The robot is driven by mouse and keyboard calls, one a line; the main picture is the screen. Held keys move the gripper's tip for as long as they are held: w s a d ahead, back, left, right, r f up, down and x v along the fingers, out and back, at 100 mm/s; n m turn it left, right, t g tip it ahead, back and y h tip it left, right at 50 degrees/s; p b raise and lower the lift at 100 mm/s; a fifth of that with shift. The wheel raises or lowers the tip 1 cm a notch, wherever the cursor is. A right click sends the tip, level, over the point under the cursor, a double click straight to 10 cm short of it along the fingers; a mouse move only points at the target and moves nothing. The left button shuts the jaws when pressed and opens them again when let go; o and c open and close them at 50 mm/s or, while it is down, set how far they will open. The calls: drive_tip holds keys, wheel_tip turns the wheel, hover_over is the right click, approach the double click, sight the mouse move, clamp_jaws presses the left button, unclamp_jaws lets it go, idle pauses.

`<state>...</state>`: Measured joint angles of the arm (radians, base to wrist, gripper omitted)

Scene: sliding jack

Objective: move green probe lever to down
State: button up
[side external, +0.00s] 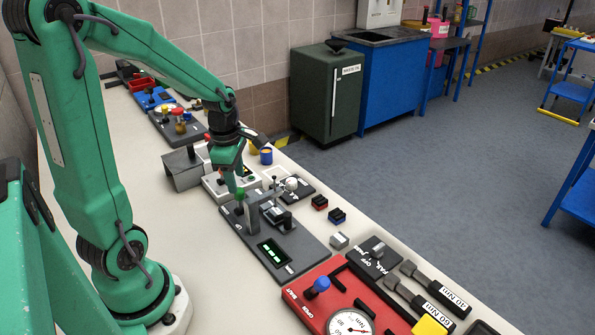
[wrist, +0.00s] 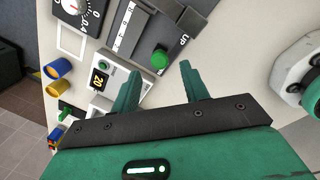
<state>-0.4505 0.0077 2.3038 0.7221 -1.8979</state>
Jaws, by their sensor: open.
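The green probe lever's round green knob (side external: 239,193) is at the upper end of a dark grey instrument plate (side external: 297,246) with a lit green display. In the wrist view the knob (wrist: 160,58) sits close to the letters "UP". My gripper (side external: 236,180) is above the knob, pointing down. In the wrist view my gripper (wrist: 160,72) is open and empty, its two green fingers spread on either side of the line to the knob. The knob shows just beyond the fingertips. Whether a finger touches it I cannot tell. The lever's stem is mostly hidden.
A white box with a display (wrist: 100,79) lies close by. A red torque panel (side external: 330,290) is at the front. The left part of the white bench (side external: 180,230) is clear.

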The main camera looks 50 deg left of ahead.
sight(240, 201)
drive_tip(key=shift+w+a+f, duration=0.1)
drive_tip(key=shift+f, duration=1.15)
drive_tip(key=shift+w+a+f, duration=0.1)
drive_tip(key=shift+f, duration=1.1)
drive_tip(key=shift+a, duration=0.1)
clamp_jaws()
